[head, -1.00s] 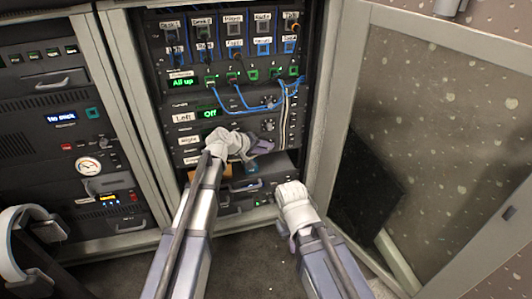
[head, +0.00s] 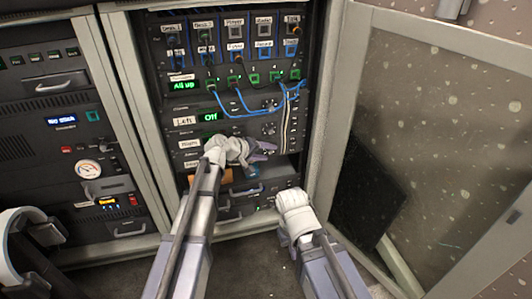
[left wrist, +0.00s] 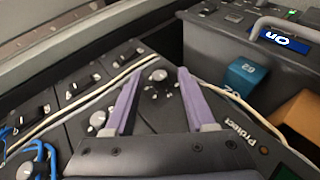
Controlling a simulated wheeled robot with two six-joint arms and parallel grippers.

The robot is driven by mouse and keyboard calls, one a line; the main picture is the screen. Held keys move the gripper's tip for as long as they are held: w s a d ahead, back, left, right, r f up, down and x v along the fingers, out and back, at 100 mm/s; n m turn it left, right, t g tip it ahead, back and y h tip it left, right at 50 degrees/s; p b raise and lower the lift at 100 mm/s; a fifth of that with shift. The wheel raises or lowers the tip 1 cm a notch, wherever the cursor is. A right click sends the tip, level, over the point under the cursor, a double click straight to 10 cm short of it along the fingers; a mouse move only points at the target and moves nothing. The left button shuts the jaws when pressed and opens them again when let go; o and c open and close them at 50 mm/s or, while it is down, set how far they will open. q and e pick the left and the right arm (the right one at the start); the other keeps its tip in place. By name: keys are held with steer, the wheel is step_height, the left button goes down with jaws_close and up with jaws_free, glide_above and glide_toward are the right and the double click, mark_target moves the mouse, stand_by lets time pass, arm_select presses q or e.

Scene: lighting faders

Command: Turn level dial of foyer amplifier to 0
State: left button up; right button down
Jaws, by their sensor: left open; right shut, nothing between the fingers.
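The rack holds stacked amplifier panels; the upper one is labelled Left (head: 184,121), the one below it seems labelled Right (head: 189,143). A lower label (head: 192,163) beside my left arm is too small to read, so I cannot tell whether it says foyer. My left gripper (head: 264,151) is at the lower amplifiers, partly hiding them. In the left wrist view its purple fingers (left wrist: 158,74) are open, with a round silver dial (left wrist: 158,76) showing between their tips. I cannot tell whether they touch it. My right gripper (head: 295,205) is shut and empty, low in front of the rack.
Another silver knob (left wrist: 98,119) is beside the left fingers. Pale cables (left wrist: 90,100) run close by. A teal box (left wrist: 245,73) and an orange-brown box (left wrist: 301,115) are beside the panel. The open rack door (head: 425,130) stands to the right.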

arm_select(q)
steer(key=p+v, duration=0.4)
steer(key=v, duration=0.4)
steer(key=shift+w, duration=0.1)
